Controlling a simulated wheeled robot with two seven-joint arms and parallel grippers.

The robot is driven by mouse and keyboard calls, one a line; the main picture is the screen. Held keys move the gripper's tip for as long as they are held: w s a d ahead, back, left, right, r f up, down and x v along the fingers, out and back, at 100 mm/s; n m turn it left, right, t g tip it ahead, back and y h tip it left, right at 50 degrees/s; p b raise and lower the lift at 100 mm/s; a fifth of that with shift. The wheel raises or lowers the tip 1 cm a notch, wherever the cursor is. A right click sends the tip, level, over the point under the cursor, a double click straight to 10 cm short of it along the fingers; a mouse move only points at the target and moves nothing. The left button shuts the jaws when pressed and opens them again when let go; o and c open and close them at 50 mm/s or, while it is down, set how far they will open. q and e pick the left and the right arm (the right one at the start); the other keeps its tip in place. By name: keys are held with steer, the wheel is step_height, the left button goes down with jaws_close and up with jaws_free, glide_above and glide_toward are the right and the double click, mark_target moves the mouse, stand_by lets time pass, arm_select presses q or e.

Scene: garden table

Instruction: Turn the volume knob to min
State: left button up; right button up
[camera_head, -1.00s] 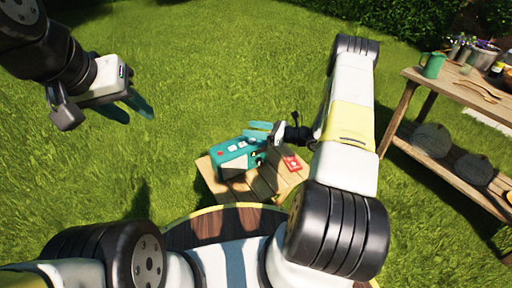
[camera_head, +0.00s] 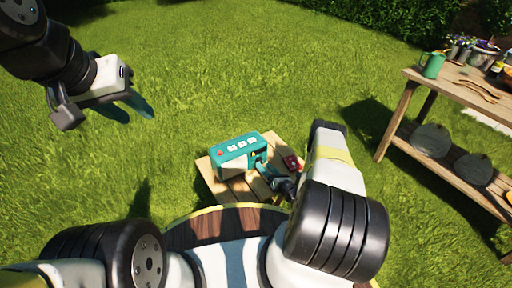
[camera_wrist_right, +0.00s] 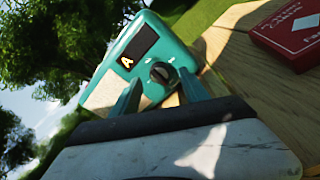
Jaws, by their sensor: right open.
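A teal radio (camera_head: 236,150) with white buttons and a red one on top stands on a small wooden table. In the right wrist view the radio (camera_wrist_right: 119,53) shows a dark display with a yellow mark and a dark round volume knob (camera_wrist_right: 160,73). My right gripper (camera_head: 262,170) is at the radio's right side. In the right wrist view its two teal fingers (camera_wrist_right: 160,95) are open, one on each side below the knob. Whether they touch it I cannot tell. My left gripper (camera_head: 133,108) hangs empty over the grass at the left, its fingers apart.
A red card box (camera_head: 292,162) lies on the small wooden table (camera_head: 222,188), close to my right gripper, and shows in the right wrist view (camera_wrist_right: 290,35). A wooden shelf table (camera_head: 450,80) with a green can (camera_head: 433,65) stands at the right. Open grass lies around.

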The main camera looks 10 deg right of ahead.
steer(key=shift+x, duration=1.05)
steer(key=shift+c, duration=0.4)
jaws_close()
